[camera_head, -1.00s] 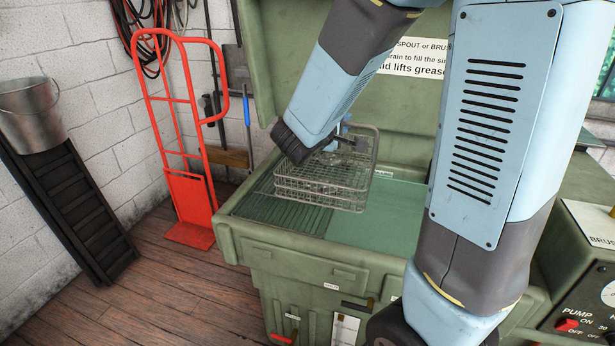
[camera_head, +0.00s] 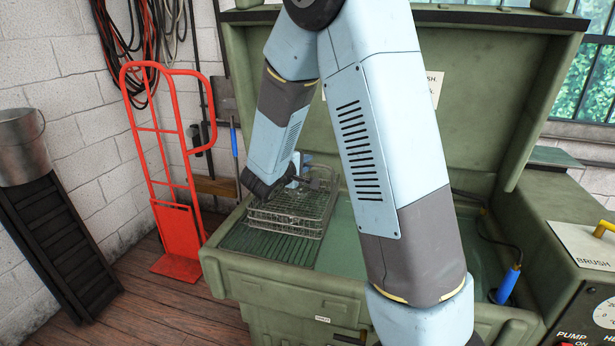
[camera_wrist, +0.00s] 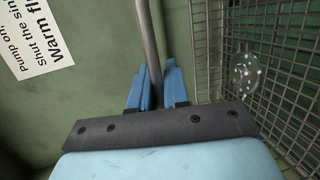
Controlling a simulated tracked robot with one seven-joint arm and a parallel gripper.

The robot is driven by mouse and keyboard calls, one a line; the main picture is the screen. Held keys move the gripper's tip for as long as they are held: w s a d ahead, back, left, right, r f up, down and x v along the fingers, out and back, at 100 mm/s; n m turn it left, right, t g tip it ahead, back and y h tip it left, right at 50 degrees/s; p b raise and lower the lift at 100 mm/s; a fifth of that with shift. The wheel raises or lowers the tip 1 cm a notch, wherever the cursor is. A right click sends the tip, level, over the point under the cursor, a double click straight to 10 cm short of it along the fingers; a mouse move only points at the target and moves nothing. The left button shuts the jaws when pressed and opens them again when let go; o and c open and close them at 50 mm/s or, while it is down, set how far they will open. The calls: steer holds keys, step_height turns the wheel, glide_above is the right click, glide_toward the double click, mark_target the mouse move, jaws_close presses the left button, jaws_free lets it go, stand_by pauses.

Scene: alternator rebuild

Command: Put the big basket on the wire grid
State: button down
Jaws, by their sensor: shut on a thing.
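The big basket (camera_head: 289,222), a grey wire-mesh basket, is at the left part of the green sink, over the wire grid (camera_head: 255,242). I cannot tell whether its bottom touches the grid. My gripper (camera_head: 303,172) is at the basket's top, partly hidden by my arm. In the wrist view my gripper (camera_wrist: 157,88) has its blue fingers shut on a grey bar, which appears to be the basket's handle. The basket's mesh (camera_wrist: 290,75) fills the right of that view, and a clear rounded thing (camera_wrist: 244,72) shows there.
The green washer's lid (camera_head: 470,110) stands open behind the sink. The sink's right side is open, with a blue-handled brush (camera_head: 508,284) on a hose at the right. A control box (camera_head: 580,250) stands at far right. A red hand truck (camera_head: 178,235) stands left.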

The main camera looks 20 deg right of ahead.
steer(key=shift+w+a+f, duration=0.1)
steer(key=shift+w+f, duration=0.2)
steer(key=shift+f, duration=0.6)
steer(key=shift+w+a+f, duration=0.1)
steer(key=shift+w+f, duration=0.25)
steer(key=shift+f, duration=0.5)
steer(key=shift+w+f, duration=0.3)
steer(key=shift+f, duration=0.6)
steer(key=c, duration=1.1)
jaws_free()
